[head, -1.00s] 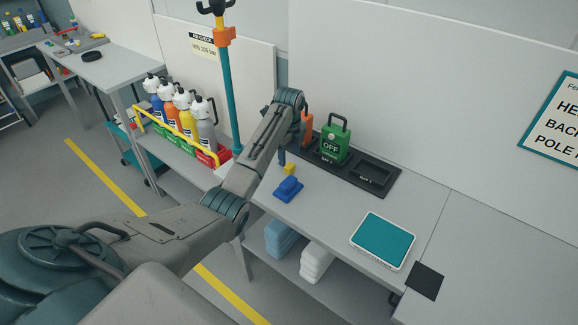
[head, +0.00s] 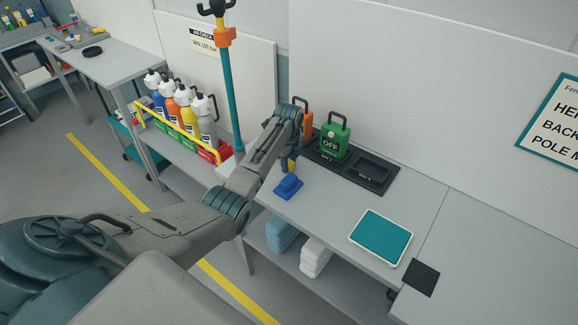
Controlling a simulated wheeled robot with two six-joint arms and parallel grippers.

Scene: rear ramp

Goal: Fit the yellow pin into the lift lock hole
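A small yellow piece (head: 292,166), which looks like the yellow pin, shows just above a blue block (head: 288,187) on the grey bench. My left gripper (head: 290,158) points down at the yellow piece from above. My own wrist covers most of the gripper, so I cannot tell whether its fingers are apart or shut on the yellow piece. I cannot make out whether the yellow piece still touches the blue block. I cannot pick out the lift lock hole. My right gripper is out of view.
A black tray (head: 388,187) holds a green "OFF" unit (head: 335,140) and an orange unit (head: 307,126) close behind my wrist. A teal pole (head: 231,95) and several bottles stand left. A teal-topped pad (head: 380,237) lies right; the bench between is clear.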

